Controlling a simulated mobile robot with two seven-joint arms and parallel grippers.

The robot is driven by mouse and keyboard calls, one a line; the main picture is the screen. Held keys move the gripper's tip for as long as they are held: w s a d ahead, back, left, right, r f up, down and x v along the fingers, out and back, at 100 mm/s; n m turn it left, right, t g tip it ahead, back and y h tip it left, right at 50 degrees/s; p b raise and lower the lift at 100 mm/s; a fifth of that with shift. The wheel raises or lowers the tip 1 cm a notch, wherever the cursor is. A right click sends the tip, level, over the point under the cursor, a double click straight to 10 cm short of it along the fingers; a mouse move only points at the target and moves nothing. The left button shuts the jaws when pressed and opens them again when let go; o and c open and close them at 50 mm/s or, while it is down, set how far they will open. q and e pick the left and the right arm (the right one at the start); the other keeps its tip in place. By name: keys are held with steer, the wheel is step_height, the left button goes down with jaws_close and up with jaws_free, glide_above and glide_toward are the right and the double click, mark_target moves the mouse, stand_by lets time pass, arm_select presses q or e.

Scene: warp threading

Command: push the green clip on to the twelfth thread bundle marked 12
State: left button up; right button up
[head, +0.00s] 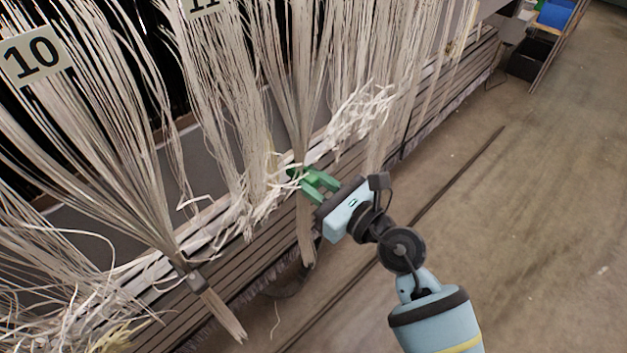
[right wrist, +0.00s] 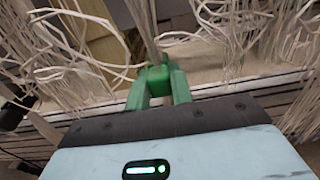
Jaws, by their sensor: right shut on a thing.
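My right gripper (head: 305,178) has green fingers and is shut on the small green clip (right wrist: 157,79). In the right wrist view the clip sits between the two fingertips, and a pale thread bundle (right wrist: 146,28) runs down to it. In the head view this bundle (head: 300,110) narrows to the fingertips, and its tail hangs below them. The clip is at or around the bundle; I cannot tell how far the threads are inside it. The marker 12 is not in view. My left gripper is not in view.
Bundle 10, under its marker (head: 33,58), has a dark clip (head: 190,281) low on it. Marker 11 (head: 203,4) is cut off at the top. Loose white threads (head: 360,120) lie along the slatted beam (head: 455,85). The floor (head: 530,210) at right is clear.

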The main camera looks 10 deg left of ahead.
stand_by(0.4)
stand_by(0.4)
steer(key=o, duration=0.9)
steer(key=shift+o, duration=0.3)
steer(key=o, duration=0.3)
steer(key=shift+d, duration=0.1)
